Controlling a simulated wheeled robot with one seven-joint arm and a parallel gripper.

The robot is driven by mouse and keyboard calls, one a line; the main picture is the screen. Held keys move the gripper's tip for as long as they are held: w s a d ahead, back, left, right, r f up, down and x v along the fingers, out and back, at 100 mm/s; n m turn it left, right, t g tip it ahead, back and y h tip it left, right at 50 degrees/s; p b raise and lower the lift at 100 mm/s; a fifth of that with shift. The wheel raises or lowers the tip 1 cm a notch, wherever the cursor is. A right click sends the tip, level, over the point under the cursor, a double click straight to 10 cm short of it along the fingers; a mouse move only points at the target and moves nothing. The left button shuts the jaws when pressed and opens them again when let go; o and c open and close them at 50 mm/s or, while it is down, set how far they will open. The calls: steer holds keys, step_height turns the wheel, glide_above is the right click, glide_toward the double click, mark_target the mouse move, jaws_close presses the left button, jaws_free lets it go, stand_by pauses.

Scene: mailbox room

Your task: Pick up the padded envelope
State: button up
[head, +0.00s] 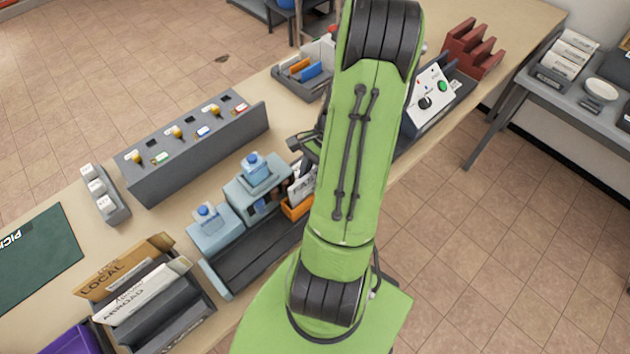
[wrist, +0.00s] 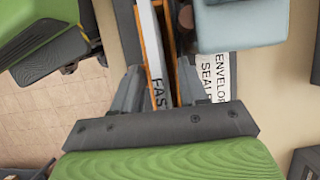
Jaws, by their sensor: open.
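I cannot pick out a padded envelope for certain in either view. In the wrist view my gripper (wrist: 160,70) is open, its two grey fingers spread over a narrow orange holder (wrist: 170,40) with a white piece marked FAST (wrist: 154,65). I cannot tell whether the fingers touch it. In the head view the orange holder (head: 296,210) and its white FAST piece (head: 299,190) show at the left edge of my green arm, which hides the rest. Brown envelopes marked LOCAL (head: 118,272) stand in a grey sorter at the lower left.
A blue machine (head: 262,185) stands close beside the orange holder; a label reading ENVELOPE SEALER (wrist: 214,78) lies near the fingers. White ABROAD envelopes (head: 140,292) share the grey sorter (head: 180,318). A long grey panel with knobs (head: 200,150) stands behind. A green mat (head: 35,255) lies left.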

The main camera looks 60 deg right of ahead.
steer(key=shift+f, duration=0.25)
stand_by(0.3)
jaws_close()
